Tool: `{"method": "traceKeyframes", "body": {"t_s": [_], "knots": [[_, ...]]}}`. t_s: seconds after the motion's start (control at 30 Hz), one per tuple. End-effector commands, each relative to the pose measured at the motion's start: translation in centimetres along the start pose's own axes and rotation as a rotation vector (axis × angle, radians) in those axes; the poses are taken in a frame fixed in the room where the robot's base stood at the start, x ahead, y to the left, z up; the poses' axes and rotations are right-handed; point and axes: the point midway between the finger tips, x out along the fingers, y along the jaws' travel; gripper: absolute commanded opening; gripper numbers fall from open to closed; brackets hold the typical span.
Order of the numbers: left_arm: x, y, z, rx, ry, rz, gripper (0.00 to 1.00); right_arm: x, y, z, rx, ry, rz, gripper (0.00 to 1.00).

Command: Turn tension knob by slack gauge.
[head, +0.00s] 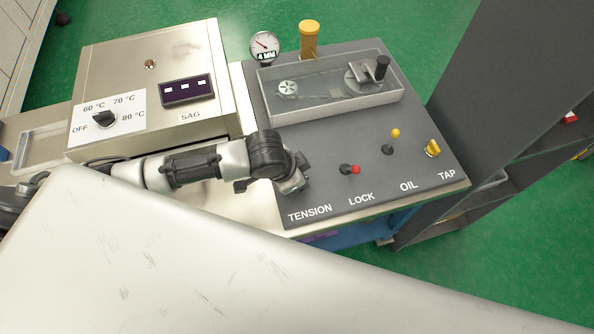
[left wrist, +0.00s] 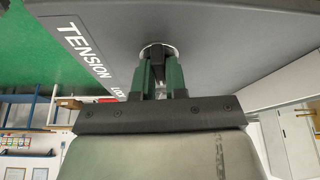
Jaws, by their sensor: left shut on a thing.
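My left gripper (head: 294,182) is at the tension knob above the TENSION label on the dark panel (head: 330,206). In the left wrist view the gripper's green fingers (left wrist: 160,78) are shut around the dark tension knob (left wrist: 155,52), whose pale round base shows at its foot. In the head view the gripper hides most of the knob. The slack gauge (head: 265,46) is a round white dial with a red needle and a 4 MM tag, at the panel's back left corner. My right gripper is not in view.
A steel SAG unit (head: 150,60) stands left.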

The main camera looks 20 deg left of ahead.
Motion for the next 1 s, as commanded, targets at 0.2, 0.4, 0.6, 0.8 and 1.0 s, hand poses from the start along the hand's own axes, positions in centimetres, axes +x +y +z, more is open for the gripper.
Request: {"method": "traceKeyframes", "body": {"t_s": [0.2, 0.4, 0.6, 0.8, 1.0], "knots": [[-0.07, 0.01, -0.05, -0.028, 0.001, -0.011, 0.0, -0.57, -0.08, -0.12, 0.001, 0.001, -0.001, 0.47], [-0.01, -0.01, -0.04, -0.03, 0.002, -0.013, 0.0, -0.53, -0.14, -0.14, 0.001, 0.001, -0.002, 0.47], [-0.02, -0.01, -0.05, -0.029, 0.002, -0.012, 0.2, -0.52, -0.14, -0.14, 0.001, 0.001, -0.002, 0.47], [-0.01, 0.0, -0.04, -0.028, 0.001, -0.012, 0.38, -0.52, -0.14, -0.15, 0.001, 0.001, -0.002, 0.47], [-0.12, -0.01, -0.04, -0.028, 0.001, -0.012, 0.38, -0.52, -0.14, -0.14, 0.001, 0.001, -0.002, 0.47]]}}
